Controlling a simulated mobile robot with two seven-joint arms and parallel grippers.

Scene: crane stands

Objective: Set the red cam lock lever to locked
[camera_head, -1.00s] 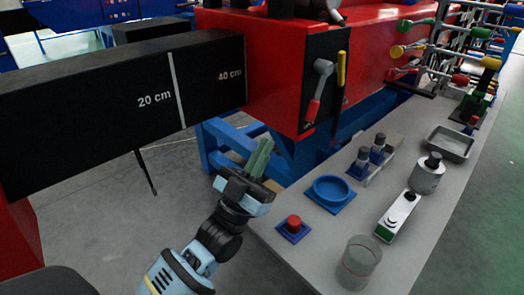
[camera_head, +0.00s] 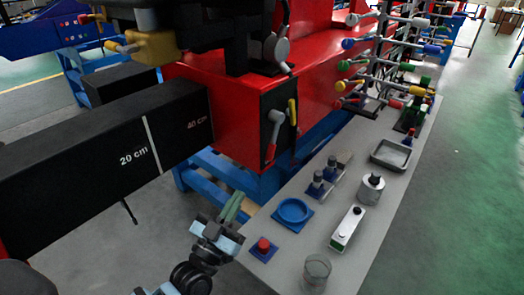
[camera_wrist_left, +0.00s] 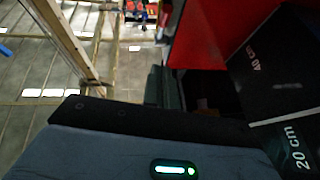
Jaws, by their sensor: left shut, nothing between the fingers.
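The cam lock lever (camera_head: 272,140) has a grey pivot and arm with a red grip. It sits on a black panel (camera_head: 283,93) on the end face of the red machine body. Its grip hangs downward, tilted slightly left. My left gripper (camera_head: 232,206) is in the lower middle of the head view, below and left of the lever and well apart from it. Its greenish fingers are together and empty. In the left wrist view the fingers (camera_wrist_left: 165,88) show dark, with nothing seen between them. My right gripper does not show.
A yellow-handled lever (camera_head: 293,113) is right beside the red one. A long black beam (camera_head: 90,160) juts left. The grey bench (camera_head: 290,265) on the right holds a red button (camera_head: 263,245), blue dish (camera_head: 293,210) and glass (camera_head: 315,271). Blue legs (camera_head: 225,173) stand under the machine.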

